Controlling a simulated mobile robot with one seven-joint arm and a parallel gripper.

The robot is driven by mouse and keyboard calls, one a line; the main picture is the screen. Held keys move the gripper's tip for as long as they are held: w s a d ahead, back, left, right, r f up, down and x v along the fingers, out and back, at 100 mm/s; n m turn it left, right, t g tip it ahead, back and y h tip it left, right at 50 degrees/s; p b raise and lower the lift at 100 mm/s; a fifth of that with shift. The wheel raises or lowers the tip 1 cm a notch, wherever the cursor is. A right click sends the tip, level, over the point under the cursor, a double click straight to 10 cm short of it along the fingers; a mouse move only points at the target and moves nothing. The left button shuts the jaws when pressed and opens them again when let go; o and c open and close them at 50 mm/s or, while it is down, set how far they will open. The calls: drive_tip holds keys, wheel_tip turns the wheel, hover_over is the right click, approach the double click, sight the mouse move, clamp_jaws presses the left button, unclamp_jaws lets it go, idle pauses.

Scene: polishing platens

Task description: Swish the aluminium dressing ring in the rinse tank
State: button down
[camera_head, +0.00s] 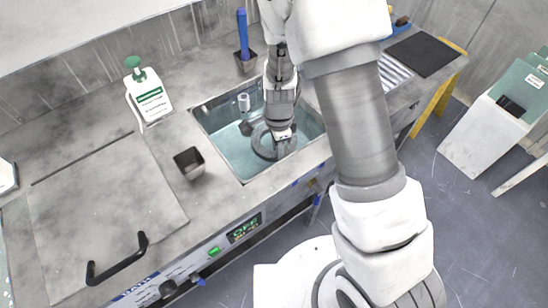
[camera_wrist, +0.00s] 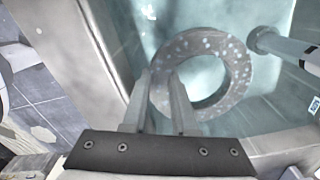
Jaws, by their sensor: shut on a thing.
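The aluminium dressing ring (camera_wrist: 235,62) is a thick grey ring with pale spots on its face. In the wrist view my gripper (camera_wrist: 163,82) is shut on the near-left part of its rim. In the head view the ring (camera_head: 262,143) shows inside the rinse tank (camera_head: 222,150), a rectangular basin with pale teal water, and my gripper (camera_head: 280,136) reaches down into the tank from above. My wrist hides part of the ring in the head view. I cannot tell how deep the ring sits in the water.
A grey pipe fitting (camera_head: 244,103) stands in the tank near the ring and also shows in the wrist view (camera_wrist: 268,40). A small dark cup (camera_head: 189,163) stands left of the tank. A white bottle (camera_head: 149,95) and a holder with a blue handle (camera_head: 243,38) stand behind. A lid with a black handle (camera_head: 117,262) lies left.

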drive_tip(key=shift+r+p, duration=3.35)
drive_tip(key=shift+r, duration=0.9)
drive_tip(key=shift+f, duration=0.1)
